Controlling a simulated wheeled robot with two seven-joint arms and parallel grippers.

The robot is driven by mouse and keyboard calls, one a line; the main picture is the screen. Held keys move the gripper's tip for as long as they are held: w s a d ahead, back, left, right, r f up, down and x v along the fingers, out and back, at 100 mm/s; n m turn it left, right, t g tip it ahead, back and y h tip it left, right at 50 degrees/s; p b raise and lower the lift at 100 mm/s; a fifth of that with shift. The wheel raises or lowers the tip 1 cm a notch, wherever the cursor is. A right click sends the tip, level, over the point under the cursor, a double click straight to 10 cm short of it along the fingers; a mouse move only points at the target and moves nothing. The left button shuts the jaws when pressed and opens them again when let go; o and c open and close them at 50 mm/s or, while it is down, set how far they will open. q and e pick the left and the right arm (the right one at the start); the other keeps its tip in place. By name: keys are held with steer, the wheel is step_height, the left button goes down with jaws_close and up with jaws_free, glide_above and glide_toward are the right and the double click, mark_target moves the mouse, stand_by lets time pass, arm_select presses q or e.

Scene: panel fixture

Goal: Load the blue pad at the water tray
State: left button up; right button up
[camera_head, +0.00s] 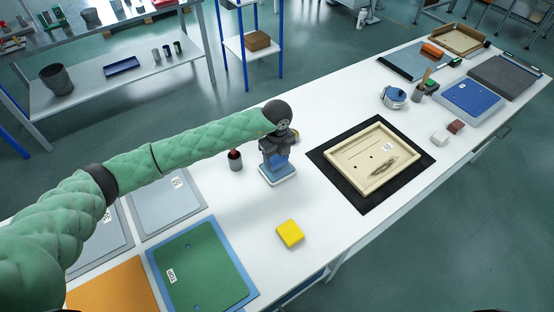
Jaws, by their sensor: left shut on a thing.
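My left gripper (277,157) points down over the small water tray (280,182), which has a pale rim and blue inside. The gripper is shut on a small blue thing, which looks like the blue pad (278,162). The fingers partly hide the pad. I cannot tell whether the pad touches the water or hangs just above it. My right gripper is not in view.
A yellow block (290,233) lies in front of the tray. A dark cup (235,160) stands just left of it. A wooden framed panel (400,150) lies on a black mat (368,203) to the right. A green panel (205,265) lies at front left.

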mark_target(277, 158)
arm_select(q)
steer(key=shift+r+p, duration=0.65)
steer(key=shift+r, duration=1.6)
